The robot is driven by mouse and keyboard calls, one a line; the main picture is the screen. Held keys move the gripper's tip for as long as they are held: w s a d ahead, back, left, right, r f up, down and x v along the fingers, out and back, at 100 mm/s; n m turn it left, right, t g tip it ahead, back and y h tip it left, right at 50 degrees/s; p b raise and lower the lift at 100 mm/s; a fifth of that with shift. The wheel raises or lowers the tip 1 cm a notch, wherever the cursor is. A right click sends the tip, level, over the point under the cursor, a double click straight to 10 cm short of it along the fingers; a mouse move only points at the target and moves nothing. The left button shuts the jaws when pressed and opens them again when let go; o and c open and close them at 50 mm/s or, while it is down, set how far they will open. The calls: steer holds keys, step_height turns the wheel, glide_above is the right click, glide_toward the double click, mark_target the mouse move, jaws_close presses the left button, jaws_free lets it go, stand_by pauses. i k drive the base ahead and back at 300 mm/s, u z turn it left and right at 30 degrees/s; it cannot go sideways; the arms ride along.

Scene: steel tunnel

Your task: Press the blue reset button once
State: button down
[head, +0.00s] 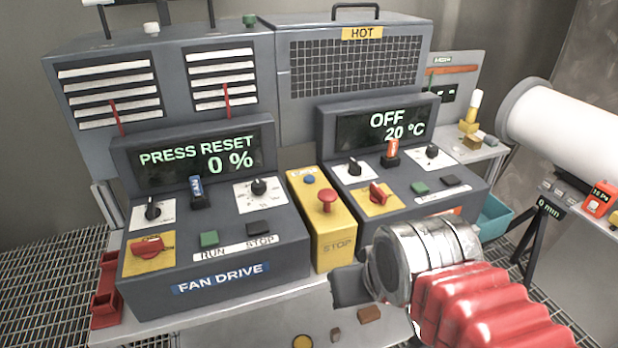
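The blue reset button (309,179) is a small round cap on the sloping top of a yellow box (333,243) between two grey consoles. The fan drive display (200,157) reads PRESS RESET and 0 %. My gripper (350,287) is low in front of the yellow box, apart from the blue button, with its dark end pointing left. The silver wrist and red sleeve hide part of it, so its opening does not show.
The fan drive console (240,275) with knobs and a blue switch (196,190) stands left. The heater console (455,206) stands right, its display reading OFF, 20 °C. Small brown blocks (369,314) lie on the bench front. A white cylinder (560,130) is at the right.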

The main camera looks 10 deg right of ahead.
mark_target(308, 179)
steer(key=z, duration=0.25)
steer(key=k, duration=0.65)
steer(key=z, duration=0.55)
steer(key=k, duration=0.7)
steer(key=u, duration=0.15)
steer(key=i, duration=0.7)
steer(key=u, duration=1.05)
steer(key=i, duration=1)
steer(key=u, duration=0.4)
